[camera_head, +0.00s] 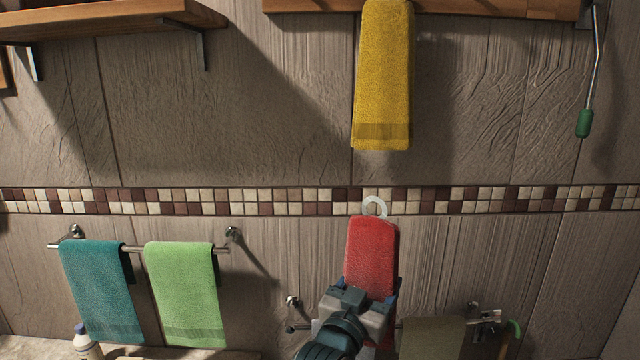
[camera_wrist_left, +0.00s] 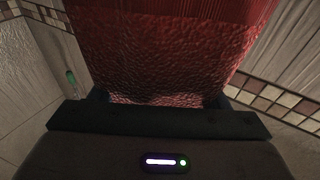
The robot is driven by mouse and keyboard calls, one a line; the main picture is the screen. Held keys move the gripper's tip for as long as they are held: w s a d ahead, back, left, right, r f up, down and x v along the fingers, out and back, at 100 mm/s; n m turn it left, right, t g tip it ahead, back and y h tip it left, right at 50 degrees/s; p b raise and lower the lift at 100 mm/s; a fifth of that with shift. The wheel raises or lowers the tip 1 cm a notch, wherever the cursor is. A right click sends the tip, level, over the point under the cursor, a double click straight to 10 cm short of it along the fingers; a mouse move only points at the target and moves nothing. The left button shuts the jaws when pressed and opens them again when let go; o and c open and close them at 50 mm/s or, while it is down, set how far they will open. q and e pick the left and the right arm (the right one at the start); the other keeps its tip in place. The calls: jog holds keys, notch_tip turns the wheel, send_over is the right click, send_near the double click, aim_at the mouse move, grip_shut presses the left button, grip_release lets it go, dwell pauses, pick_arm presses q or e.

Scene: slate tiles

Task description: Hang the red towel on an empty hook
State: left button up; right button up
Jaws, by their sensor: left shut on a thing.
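The red towel (camera_head: 371,250) is held upright in front of the tiled wall, with a pale ring loop (camera_head: 375,207) at its top. My left gripper (camera_head: 368,292) is shut on the towel's lower part, and the arm hides some of it. In the left wrist view the towel (camera_wrist_left: 160,50) fills the middle, between the fingers. A wooden rail (camera_head: 480,8) runs along the top edge; a yellow towel (camera_head: 383,85) hangs from it, above the red towel. No empty hook can be made out on the visible part of the rail. My right gripper is not in view.
A wooden shelf (camera_head: 110,20) is at upper left. A green-handled tool (camera_head: 584,122) hangs at the right. A teal towel (camera_head: 103,290) and a light green towel (camera_head: 186,290) hang on a lower left bar. An olive towel (camera_head: 432,338) hangs low right. A bottle (camera_head: 86,343) stands bottom left.

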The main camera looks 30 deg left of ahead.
pick_arm(q)
jog(key=s+a+r+n+g+y+p, duration=0.1)
jog(key=s+a+r+n+y+p, duration=0.2)
jog(key=r, duration=0.9)
jog(key=a+r+n+g+y+p, duration=0.1)
jog(key=a+r+y+p, duration=0.3)
jog(key=r, duration=0.8)
jog(key=s+a+r+n+g+y+p, duration=0.1)
jog(key=s+a+r+n+y+p, duration=0.3)
jog(key=r, duration=0.8)
jog(key=shift+w+a+f+m+h+b, duration=0.15)
jog(key=shift+w+a+m+b, duration=0.25)
jog(key=shift+w+a, duration=0.95)
jog(key=shift+w+a+m+h+b, duration=0.3)
jog(key=shift+w+a+b, duration=0.2)
jog(key=shift+w, duration=1.55)
jog(key=shift+w+a+f+m+h+b, duration=0.15)
jog(key=shift+w+a+m+b, duration=0.25)
jog(key=shift+w+a, duration=0.95)
jog(key=shift+w+d+f, duration=0.1)
jog(key=shift+w+d, duration=0.05)
jog(key=shift+w, duration=0.5)
jog(key=shift+w+f, duration=0.1)
jog(key=shift+w, duration=0.15)
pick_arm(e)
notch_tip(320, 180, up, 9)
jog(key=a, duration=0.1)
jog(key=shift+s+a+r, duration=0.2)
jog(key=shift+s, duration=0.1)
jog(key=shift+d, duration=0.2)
